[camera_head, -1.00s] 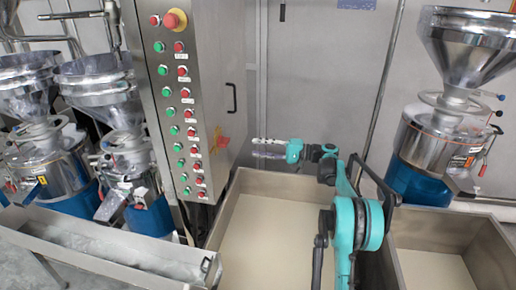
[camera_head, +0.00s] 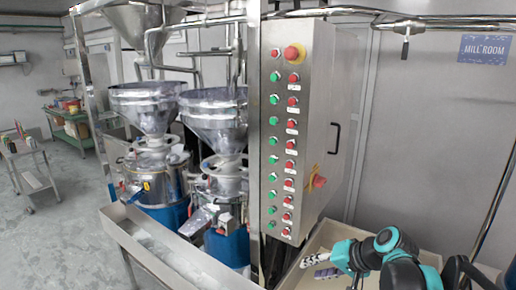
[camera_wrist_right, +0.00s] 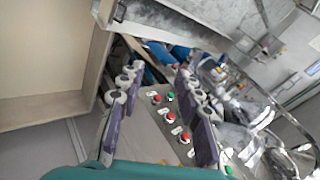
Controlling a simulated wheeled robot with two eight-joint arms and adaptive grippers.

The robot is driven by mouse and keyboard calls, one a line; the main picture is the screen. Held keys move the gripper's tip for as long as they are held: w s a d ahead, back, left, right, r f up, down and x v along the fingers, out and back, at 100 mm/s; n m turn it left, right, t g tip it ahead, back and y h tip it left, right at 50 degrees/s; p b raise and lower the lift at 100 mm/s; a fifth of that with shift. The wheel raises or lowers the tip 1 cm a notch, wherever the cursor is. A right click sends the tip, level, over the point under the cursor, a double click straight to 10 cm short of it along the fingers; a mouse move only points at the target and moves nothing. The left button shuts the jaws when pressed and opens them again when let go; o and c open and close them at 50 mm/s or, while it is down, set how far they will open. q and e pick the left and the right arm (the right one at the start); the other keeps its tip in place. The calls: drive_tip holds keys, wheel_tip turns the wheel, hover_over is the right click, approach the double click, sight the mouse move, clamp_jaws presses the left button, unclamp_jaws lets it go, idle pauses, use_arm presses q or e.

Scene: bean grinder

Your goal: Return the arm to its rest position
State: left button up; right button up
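My right arm (camera_head: 400,262), teal and black, comes in at the lower right of the head view. Its gripper (camera_head: 314,266) points left, over a pale bin in front of the control cabinet. In the right wrist view the same gripper (camera_wrist_right: 158,88) has its two purple-padded fingers spread well apart, with nothing held between them. The cabinet's red and green buttons show beyond the fingers there, apart from them as far as I can tell. My left gripper is not in view.
The control cabinet (camera_head: 292,140) stands upright at centre. Two grinders with steel hoppers (camera_head: 150,100) stand left of it, behind a metal trough (camera_head: 170,248). The pale bin (camera_head: 330,236) is under my right gripper. A green shelf (camera_head: 75,122) and cart (camera_head: 28,160) are far left, with open floor nearby.

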drive_tip(key=s+d+f+n+t+h+b, duration=0.1)
drive_tip(key=s+f+n+h+b, duration=0.3)
drive_tip(key=s+f, duration=1.1)
drive_tip(key=s+d+h+b, duration=0.1)
drive_tip(key=s+h, duration=0.1)
drive_tip(key=s, duration=0.2)
drive_tip(key=shift+f, duration=0.25)
drive_tip(key=shift+s+d, duration=0.1)
